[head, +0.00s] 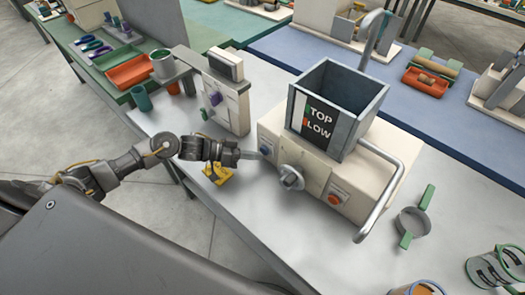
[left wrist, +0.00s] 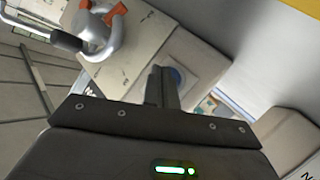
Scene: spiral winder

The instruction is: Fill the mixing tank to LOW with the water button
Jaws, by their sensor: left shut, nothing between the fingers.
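The mixing tank (head: 366,140) is a grey open-topped box on a cream machine body (head: 385,185). Its front label (head: 318,122) reads TOP above LOW, with a small red mark beside LOW. The tank's inside looks dark, and I cannot tell a water level. A blue button (head: 265,149) is on the machine's left front; it also shows in the left wrist view (left wrist: 176,76), partly behind the fingers. My left gripper (head: 254,155) is shut and empty, its tips close to the blue button; I cannot tell whether they touch. My right gripper is not in view.
A grey valve knob (head: 290,177) and an orange button (head: 335,199) sit on the machine front. A bent metal handle (head: 385,205) projects at its right. A cream device (head: 226,100) stands to the left. A green-handled ring (head: 412,220) lies at right.

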